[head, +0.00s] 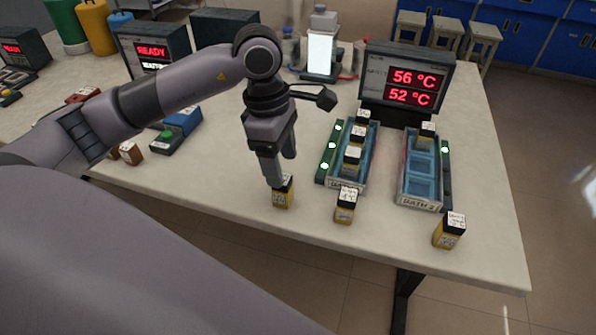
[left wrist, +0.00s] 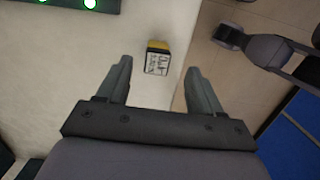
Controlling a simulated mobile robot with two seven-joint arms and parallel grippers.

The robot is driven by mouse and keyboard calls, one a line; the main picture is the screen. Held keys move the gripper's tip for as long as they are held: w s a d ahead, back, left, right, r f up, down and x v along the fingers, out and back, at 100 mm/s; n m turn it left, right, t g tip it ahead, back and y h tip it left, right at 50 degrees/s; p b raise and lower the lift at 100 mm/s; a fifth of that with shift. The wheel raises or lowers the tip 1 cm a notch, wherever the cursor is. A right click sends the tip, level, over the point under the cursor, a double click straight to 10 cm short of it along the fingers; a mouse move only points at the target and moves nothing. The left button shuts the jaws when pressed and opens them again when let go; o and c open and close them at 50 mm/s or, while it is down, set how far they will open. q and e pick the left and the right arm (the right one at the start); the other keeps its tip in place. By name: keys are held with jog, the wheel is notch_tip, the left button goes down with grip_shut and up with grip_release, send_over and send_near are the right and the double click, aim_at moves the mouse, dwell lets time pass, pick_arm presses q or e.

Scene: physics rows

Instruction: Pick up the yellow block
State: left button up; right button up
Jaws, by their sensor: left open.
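Several yellow blocks with black tops and white labels show in the head view. One yellow block (head: 283,192) stands upright near the table's front edge, just below my left gripper (head: 281,168). My left gripper is open, pointing down, with its fingertips at or just above that block's top. In the left wrist view, a labelled block (left wrist: 157,62) shows ahead of and between the open fingers (left wrist: 160,82), not held. Other yellow blocks stand to the right, one near the middle (head: 345,207) and one near the right corner (head: 449,231). My right gripper is not seen.
Two blue-lined baths, left (head: 333,181) and right (head: 420,205), hold yellow blocks behind and right of the gripper. A display reading 56 and 52 °C (head: 408,80) stands behind them. The table's front edge is close to the block.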

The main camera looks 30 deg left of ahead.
aim_at(282, 191)
pick_arm(q)
jog(key=shift+w+a+f, duration=0.1)
jog(key=shift+w+a, duration=0.05)
jog(key=shift+w, duration=0.15)
jog(key=shift+f, duration=0.3)
jog(key=f, duration=0.3)
jog(key=f+p, duration=0.1)
jog(key=f, duration=0.1)
jog(key=shift+s+f, duration=0.15)
jog(key=shift+s, duration=0.15)
jog(key=shift+f, duration=0.55)
jog(key=shift+w, duration=0.1)
jog(key=c, duration=1.1)
